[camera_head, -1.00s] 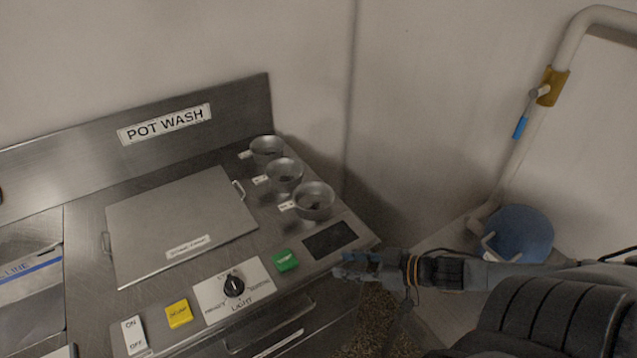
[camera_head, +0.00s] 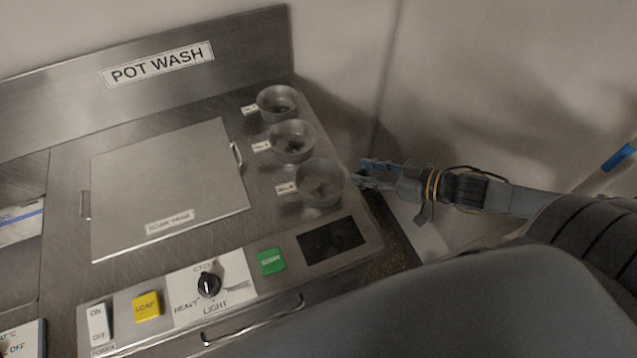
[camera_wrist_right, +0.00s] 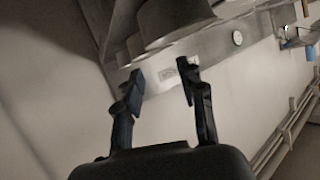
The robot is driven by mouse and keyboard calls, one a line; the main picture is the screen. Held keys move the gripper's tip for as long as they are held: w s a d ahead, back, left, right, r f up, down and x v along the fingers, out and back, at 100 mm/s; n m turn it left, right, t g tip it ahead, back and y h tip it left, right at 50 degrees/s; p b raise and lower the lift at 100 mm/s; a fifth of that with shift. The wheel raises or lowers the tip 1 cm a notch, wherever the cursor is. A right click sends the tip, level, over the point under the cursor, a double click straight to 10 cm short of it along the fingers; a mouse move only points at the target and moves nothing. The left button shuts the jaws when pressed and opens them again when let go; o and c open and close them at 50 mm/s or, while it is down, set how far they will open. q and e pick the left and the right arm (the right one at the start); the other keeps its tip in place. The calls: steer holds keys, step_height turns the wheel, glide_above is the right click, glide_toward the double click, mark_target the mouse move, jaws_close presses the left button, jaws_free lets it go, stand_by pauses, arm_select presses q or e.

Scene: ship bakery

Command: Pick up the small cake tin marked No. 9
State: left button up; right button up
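Three small round metal tins with white tags stand in a row on the right of the steel counter: the far tin (camera_head: 277,103), the middle tin (camera_head: 293,143) and the near tin (camera_head: 319,185). The tag numbers are too small to read surely, so I cannot tell which is No. 9. My right gripper (camera_head: 361,173) is just right of the near tin, fingers pointing left towards it. In the right wrist view my right gripper (camera_wrist_right: 160,84) is open and empty, with a large blurred metal tin (camera_wrist_right: 174,20) beyond its fingers. My left gripper is out of view.
The steel counter (camera_head: 70,195) carries a flat lid with handles (camera_head: 170,180), a yellow button (camera_head: 146,306), a green button (camera_head: 271,261) and a dial (camera_head: 208,284). A backsplash marked POT WASH (camera_head: 157,64) rises behind. A wall stands close behind my right gripper.

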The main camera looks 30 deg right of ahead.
mark_target(325, 164)
steer(key=shift+w+a+f, duration=0.1)
steer(key=shift+w+f, duration=0.2)
steer(key=shift+w, duration=0.3)
steer(key=shift+w+a+f, duration=0.1)
steer(key=shift+w+f, duration=0.2)
steer(key=shift+w, duration=0.25)
steer(key=x, duration=0.2)
steer(key=shift+w+f, duration=0.15)
steer(key=shift+w, duration=0.15)
steer(key=shift+w+a, duration=0.15)
steer(key=shift+a, duration=0.15)
steer(key=shift+w+a+f, duration=0.15)
steer(key=shift+w+f, duration=0.2)
steer(key=shift+w, duration=0.1)
steer(key=shift+w+a+f, duration=0.15)
steer(key=shift+w+f, duration=0.05)
steer(key=shift+w, duration=0.05)
steer(key=x, duration=0.1)
steer(key=p+x, duration=0.1)
steer(key=x, duration=0.1)
steer(key=shift+f, duration=0.25)
steer(key=shift+w+f, duration=0.3)
steer(key=shift+w, duration=0.05)
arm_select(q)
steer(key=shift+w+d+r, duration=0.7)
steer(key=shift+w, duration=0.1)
